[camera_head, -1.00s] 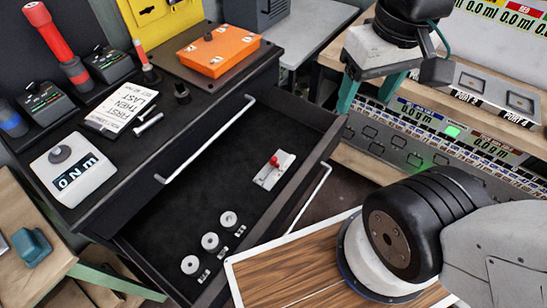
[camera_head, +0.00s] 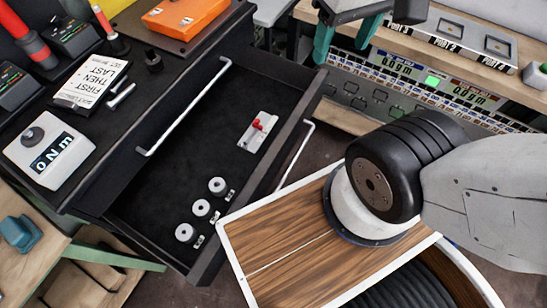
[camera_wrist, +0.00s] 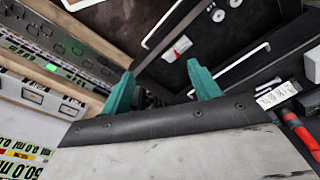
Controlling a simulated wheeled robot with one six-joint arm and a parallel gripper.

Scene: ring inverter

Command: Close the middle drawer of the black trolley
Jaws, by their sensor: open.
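The black trolley (camera_head: 75,190) stands at left in the head view. One drawer (camera_head: 175,155) below its top drawer is pulled far out, with a white bar handle (camera_head: 294,158) on its front. It holds a red-and-white switch piece (camera_head: 258,131) and several pale rings (camera_head: 200,207). The open drawer also shows in the wrist view (camera_wrist: 235,38). My gripper (camera_head: 347,33) is at the top of the head view, beyond the drawer's far right corner. In the wrist view its teal fingers (camera_wrist: 163,88) are apart and empty. I cannot tell its exact distance from the drawer front.
The top drawer's white handle (camera_head: 185,105) is above the open drawer. An orange box (camera_head: 185,14) and a torque meter box (camera_head: 48,150) are on the trolley top. A bench with display panels (camera_head: 440,85) stands at back right. Bare floor shows between drawer and bench.

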